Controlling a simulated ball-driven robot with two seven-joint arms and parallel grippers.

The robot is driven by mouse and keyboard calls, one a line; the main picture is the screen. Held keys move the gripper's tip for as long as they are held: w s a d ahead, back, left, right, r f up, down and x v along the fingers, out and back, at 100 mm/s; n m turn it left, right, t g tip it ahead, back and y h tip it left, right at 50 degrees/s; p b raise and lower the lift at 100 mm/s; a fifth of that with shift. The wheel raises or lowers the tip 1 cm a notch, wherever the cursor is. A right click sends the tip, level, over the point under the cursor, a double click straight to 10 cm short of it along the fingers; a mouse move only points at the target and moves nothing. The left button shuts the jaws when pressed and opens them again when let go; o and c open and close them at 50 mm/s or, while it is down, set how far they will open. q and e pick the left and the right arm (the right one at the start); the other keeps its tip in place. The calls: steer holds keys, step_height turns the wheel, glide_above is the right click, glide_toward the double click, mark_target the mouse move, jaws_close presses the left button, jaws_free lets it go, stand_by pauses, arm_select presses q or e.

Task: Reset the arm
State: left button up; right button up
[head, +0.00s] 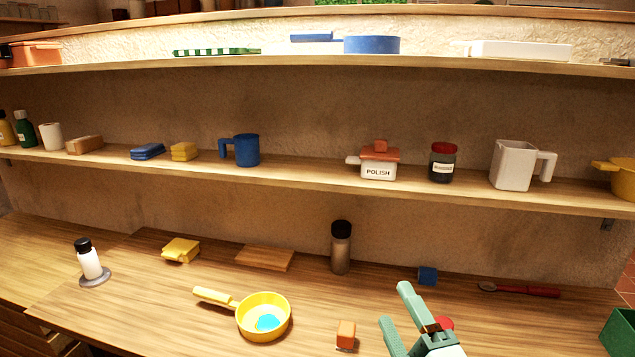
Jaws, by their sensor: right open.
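My right gripper (397,318) reaches in from the bottom of the head view, over the front of the wooden counter. Its two green fingers stand apart with nothing between them. A red round thing (444,323) shows partly behind the gripper. A small orange block (346,334) stands on the counter to the left of the fingers, apart from them. My left gripper does not show.
A yellow pan (282,330) with a blue thing in it lies on the counter (150,300). A dark-capped bottle (341,250), a blue cup (427,276) and a red-handled tool (528,290) stand or lie farther back. A green bin (620,332) is at the right edge.

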steer(key=s+d+f+m+g+h, duration=0.4)
steer(key=d+f, duration=0.2)
steer(key=f, duration=0.1)
steer(key=s+d+f+m+g+h, duration=0.3)
steer(key=d+f+m+h, duration=0.15)
steer(key=d+f, duration=0.2)
steer(key=s+d+f+m+g+h, duration=0.1)
steer(key=s+d+f+m+g, duration=0.4)
steer(key=s+f, duration=0.5)
steer(key=s+a+f+n+g+y, duration=0.1)
steer(key=s+a+f+g, duration=0.15)
steer(key=f, duration=0.95)
steer(key=s+a+f+g+y, duration=0.2)
steer(key=s+f, duration=0.2)
steer(key=f, duration=0.8)
steer(key=s+f+m+g, duration=0.1)
steer(key=s+f, duration=0.6)
steer(key=s, duration=0.3)
steer(key=s+f+m+g+y, duration=0.1)
steer(key=s+f+m, duration=0.1)
steer(key=s+f, duration=0.6)
steer(key=s, duration=0.2)
steer(key=shift+s+g, duration=0.35)
steer(key=shift+s, duration=0.05)
